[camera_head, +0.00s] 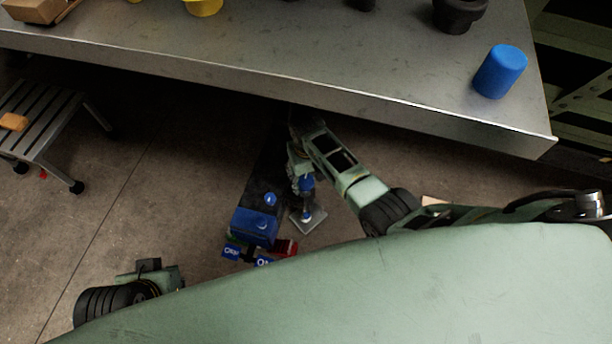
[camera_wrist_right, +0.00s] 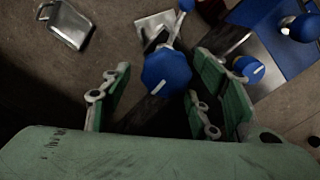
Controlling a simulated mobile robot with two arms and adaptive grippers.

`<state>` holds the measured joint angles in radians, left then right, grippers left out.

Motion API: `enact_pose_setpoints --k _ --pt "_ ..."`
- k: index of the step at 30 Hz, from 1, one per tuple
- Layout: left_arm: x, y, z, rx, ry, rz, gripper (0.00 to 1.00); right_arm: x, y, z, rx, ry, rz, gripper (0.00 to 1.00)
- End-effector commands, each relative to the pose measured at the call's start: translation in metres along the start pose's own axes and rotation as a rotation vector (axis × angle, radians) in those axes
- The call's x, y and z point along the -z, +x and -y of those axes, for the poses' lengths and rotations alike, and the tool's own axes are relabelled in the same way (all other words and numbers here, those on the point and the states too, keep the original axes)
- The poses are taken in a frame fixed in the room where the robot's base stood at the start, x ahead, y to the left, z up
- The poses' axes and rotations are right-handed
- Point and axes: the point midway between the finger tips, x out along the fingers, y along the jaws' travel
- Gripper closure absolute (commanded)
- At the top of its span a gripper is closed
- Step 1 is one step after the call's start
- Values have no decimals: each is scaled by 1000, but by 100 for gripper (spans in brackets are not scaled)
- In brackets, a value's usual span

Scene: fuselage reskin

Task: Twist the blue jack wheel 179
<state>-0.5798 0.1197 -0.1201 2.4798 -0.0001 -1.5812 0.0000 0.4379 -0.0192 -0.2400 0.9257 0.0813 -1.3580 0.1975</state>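In the right wrist view a blue faceted wheel (camera_wrist_right: 166,72) with a pale mark on its near edge sits ahead of my right gripper (camera_wrist_right: 160,64). The two green fingers are spread wide, one on each side of it, with gaps visible; I cannot tell whether they reach its depth. In the head view my right gripper (camera_head: 301,160) points down under the bench edge, over a blue part (camera_head: 306,184) above a small metal foot plate (camera_head: 308,218). My left arm's end (camera_head: 150,277) is at the lower left; its fingers are not clear.
A blue box (camera_head: 255,226) with a blue knob (camera_wrist_right: 249,68) stands close beside the wheel. The metal workbench (camera_head: 330,85) overhangs the area and carries a blue cylinder (camera_head: 500,71). A slatted step (camera_head: 45,120) stands at the left. Floor between the step and box is clear.

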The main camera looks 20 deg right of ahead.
Motion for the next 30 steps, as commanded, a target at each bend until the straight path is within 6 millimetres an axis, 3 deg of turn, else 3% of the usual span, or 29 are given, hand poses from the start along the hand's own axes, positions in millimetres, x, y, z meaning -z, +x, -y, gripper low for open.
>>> enact_pose_setpoints --k 9,14,30 --pt "0 0 0 0 0 -1 100 0 -2 2 4 -1 -1 43" --pt "0 0 0 0 0 -1 100 1 -14 2 5 -1 -3 43" --pt "0 0 0 0 0 -1 100 1 -109 0 2 1 -3 43"
